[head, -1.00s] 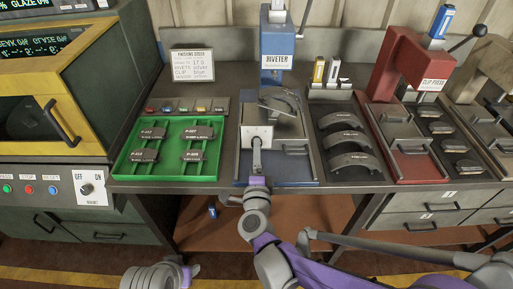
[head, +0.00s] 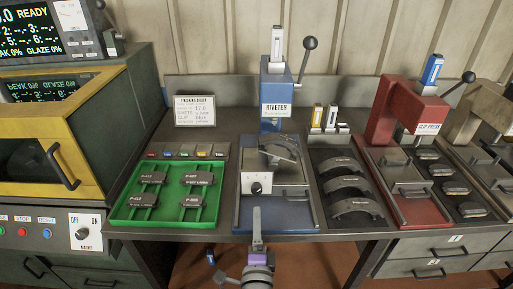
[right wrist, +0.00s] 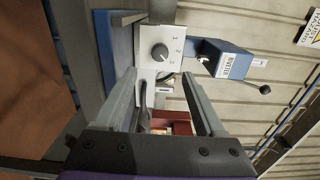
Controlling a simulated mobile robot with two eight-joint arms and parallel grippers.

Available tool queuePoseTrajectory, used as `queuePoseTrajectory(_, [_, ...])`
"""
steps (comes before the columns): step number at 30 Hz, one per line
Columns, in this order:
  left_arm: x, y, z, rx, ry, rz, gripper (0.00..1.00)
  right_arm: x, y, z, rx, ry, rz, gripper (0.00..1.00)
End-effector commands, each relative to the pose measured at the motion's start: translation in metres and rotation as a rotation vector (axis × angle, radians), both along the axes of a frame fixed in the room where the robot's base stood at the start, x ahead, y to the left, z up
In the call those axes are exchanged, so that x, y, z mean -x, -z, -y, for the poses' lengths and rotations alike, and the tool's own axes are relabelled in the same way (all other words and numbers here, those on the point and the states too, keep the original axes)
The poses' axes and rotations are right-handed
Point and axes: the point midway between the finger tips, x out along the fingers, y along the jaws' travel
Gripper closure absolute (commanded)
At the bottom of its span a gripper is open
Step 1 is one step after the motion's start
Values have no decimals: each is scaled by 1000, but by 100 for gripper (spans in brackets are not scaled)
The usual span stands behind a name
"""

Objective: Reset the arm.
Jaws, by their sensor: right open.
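My right gripper (head: 257,212) is at the bottom middle of the head view, in front of the blue riveter's base. In the right wrist view its two fingers (right wrist: 162,88) are apart with nothing held between them. The riveter (head: 276,92) stands at the back of the bench. A grey box with a knob (head: 257,184) is at its front, and a curved brake shoe (head: 283,150) sits tilted behind the box. The knob box also shows beyond the fingers in the right wrist view (right wrist: 161,36). My left gripper is not in view.
A green tray (head: 128,216) holds several dark pads at left. A dark rack (head: 330,153) with curved shoes and the red clip press (head: 402,100) stand at right. The yellow-fronted oven (head: 92,125) is far left. Open floor lies before the bench.

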Motion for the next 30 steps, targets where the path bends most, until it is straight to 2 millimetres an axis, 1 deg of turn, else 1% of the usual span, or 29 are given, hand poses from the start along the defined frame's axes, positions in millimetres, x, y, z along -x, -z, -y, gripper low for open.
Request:
queuePoseTrajectory(2, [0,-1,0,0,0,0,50,0,-2,0,7,-4,1,28])
queuePoseTrajectory(4, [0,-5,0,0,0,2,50,-1,-10,0,39,-29,7,28])
queuePoseTrajectory(7, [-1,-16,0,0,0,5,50,-1,-33,2,162,-112,19,28])
queuePoseTrajectory(9, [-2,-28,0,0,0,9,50,3,-50,2,306,-205,14,28])
queuePoseTrajectory(11, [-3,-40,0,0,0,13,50,10,-59,5,457,-294,-9,28])
queuePoseTrajectory(12, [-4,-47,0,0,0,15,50,17,-61,9,563,-355,-37,28])
queuePoseTrajectory(14, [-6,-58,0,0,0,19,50,29,-58,20,719,-442,-99,28])
queuePoseTrajectory(15, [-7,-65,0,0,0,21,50,40,-53,29,822,-497,-151,28])
queuePoseTrajectory(17, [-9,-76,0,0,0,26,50,59,-43,49,967,-577,-248,28])
queuePoseTrajectory(18, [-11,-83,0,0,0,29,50,73,-35,65,1055,-625,-321,28])
queuePoseTrajectory(20, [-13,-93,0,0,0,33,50,96,-25,90,1169,-691,-439,28])
queuePoseTrajectory(21, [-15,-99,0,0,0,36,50,111,-20,108,1232,-728,-517,28])
queuePoseTrajectory(24, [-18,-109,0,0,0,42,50,145,-10,143,1337,-800,-686,28])
queuePoseTrajectory(27, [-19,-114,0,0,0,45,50,167,-6,165,1387,-841,-795,28])
queuePoseTrajectory(30, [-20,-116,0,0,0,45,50,177,-4,175,1407,-859,-845,28])
